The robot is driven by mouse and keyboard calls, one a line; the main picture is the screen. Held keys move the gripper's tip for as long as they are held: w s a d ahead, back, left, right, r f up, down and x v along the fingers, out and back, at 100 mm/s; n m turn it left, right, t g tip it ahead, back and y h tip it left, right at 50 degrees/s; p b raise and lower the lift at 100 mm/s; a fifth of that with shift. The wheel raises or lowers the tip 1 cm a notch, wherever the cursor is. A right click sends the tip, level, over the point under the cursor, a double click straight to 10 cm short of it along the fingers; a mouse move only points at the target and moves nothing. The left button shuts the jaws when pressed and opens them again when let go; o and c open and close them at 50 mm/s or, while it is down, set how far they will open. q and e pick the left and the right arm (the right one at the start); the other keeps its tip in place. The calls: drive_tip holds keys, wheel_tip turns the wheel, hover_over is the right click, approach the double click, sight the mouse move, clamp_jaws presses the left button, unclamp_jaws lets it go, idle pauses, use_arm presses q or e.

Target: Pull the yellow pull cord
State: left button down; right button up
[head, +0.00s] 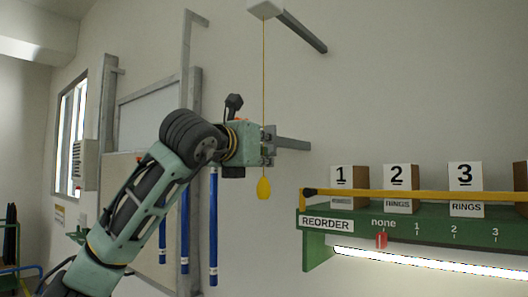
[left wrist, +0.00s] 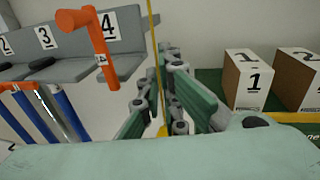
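The yellow pull cord (head: 264,72) hangs from a white box under a grey bracket, with a yellow pull knob (head: 263,188) at its lower end. My left gripper (head: 269,146) is at the cord, a little above the knob. In the left wrist view the cord (left wrist: 154,50) runs down between the two fingers of the left gripper (left wrist: 165,105). The fingers stand apart there, and I see no clear contact with the cord. The palm hides part of the knob in that view. My right gripper is not in view.
A green shelf (head: 318,215) with a yellow rail, numbered boxes and a red slider (head: 381,240) stands to the right. Blue rods (head: 213,225) hang behind my left arm. The left wrist view shows an orange handle (left wrist: 98,35) by a grey numbered rack.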

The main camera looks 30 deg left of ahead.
use_arm(q)
drive_tip(key=c, duration=1.9)
unclamp_jaws()
drive_tip(key=shift+f, duration=0.1)
drive_tip(key=shift+o, duration=0.2)
drive_tip(key=shift+s, duration=0.15)
drive_tip(key=s+d, duration=0.1)
drive_tip(key=s, duration=1)
drive_tip(key=shift+s+d, duration=0.15)
drive_tip(key=shift+s, duration=0.2)
drive_tip(key=shift+w+d, duration=0.1)
